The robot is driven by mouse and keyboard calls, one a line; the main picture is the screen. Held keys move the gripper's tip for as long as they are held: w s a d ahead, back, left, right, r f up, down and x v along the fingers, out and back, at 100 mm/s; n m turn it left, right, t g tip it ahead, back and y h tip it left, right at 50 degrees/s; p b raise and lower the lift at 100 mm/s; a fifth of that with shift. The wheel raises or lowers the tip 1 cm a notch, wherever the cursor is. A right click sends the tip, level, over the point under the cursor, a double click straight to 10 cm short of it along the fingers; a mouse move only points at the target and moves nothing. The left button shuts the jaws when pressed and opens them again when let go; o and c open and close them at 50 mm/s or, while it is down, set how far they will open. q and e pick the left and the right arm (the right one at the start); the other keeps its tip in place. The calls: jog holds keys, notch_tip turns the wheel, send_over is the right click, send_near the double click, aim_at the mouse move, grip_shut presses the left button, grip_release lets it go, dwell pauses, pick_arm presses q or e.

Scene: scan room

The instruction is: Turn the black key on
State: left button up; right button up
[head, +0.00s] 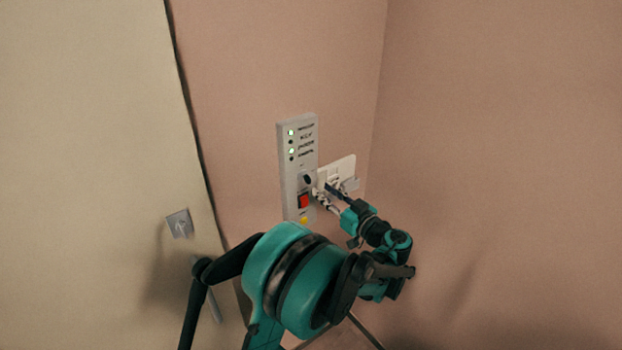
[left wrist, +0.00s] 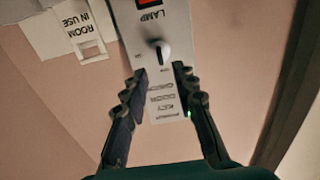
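The black key (head: 307,180) sits in a grey wall panel (head: 298,150) in the head view, above a red switch. My left gripper (head: 323,192) is at the panel's right side in the head view. In the left wrist view its two fingers (left wrist: 159,73) are spread with a gap between them. The key lies just beyond the tips, between their lines; I see no contact. My right gripper is not in view.
A red switch (head: 304,201) and a yellow button (head: 304,220) are under the key. A white ROOM IN USE sign (left wrist: 85,32) is beside the panel, close to my gripper. The pink wall corner is to the right, a pale door (head: 90,150) to the left.

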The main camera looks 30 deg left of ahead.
aim_at(308, 179)
pick_arm(q)
jog(key=x, duration=0.7)
grip_shut()
